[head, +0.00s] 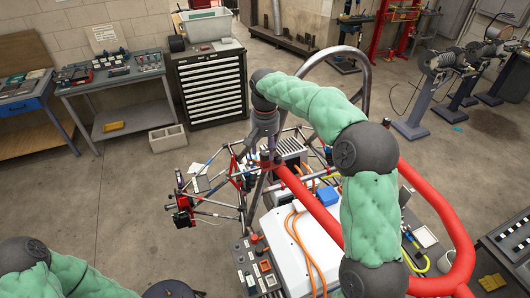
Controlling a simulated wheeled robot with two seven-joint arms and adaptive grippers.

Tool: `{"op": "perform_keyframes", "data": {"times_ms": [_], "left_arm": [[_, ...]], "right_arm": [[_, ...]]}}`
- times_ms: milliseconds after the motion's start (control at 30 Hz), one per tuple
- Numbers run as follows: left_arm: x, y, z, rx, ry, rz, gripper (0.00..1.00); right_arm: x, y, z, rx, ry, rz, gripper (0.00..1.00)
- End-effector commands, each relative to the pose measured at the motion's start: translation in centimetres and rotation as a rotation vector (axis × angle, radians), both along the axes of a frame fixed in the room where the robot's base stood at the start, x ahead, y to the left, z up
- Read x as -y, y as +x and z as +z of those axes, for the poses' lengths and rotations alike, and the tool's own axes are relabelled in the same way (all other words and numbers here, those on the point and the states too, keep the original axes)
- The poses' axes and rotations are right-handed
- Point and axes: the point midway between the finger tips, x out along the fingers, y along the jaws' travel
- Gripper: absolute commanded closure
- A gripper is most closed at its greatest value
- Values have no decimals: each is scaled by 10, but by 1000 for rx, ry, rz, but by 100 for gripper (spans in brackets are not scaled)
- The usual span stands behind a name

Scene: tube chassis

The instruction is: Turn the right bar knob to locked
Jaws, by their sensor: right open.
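The tube chassis (213,212) stands in the middle, with thin dark tubes at its left and a thick red bar (312,200) running along its near side. My right arm arches over it from the lower right. My right gripper (267,156) points down at the upper left end of the red bar, close to the tubes there, and is open. I cannot make out the right bar knob or its setting. The gripper and arm cover part of that area, and contact cannot be told. Of my left arm, only green padded links show at the lower left; its gripper is out of view.
A white box (298,245) with orange cables and a switch panel (258,268) sit below the red bar. The floor left of the chassis is clear.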

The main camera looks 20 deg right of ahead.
Motion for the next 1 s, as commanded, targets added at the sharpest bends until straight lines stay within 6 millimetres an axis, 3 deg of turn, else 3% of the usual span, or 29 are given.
{"op": "perform_keyframes", "data": {"times_ms": [300,500,1000], "left_arm": [[0,0,0,0,0,0,100],[0,0,0,0,0,0,100],[0,0,0,0,0,0,100]], "right_arm": [[-2,0,63,0,0,1,47],[-2,-1,88,-3,0,2,47],[-2,-1,97,-4,0,2,47]]}}
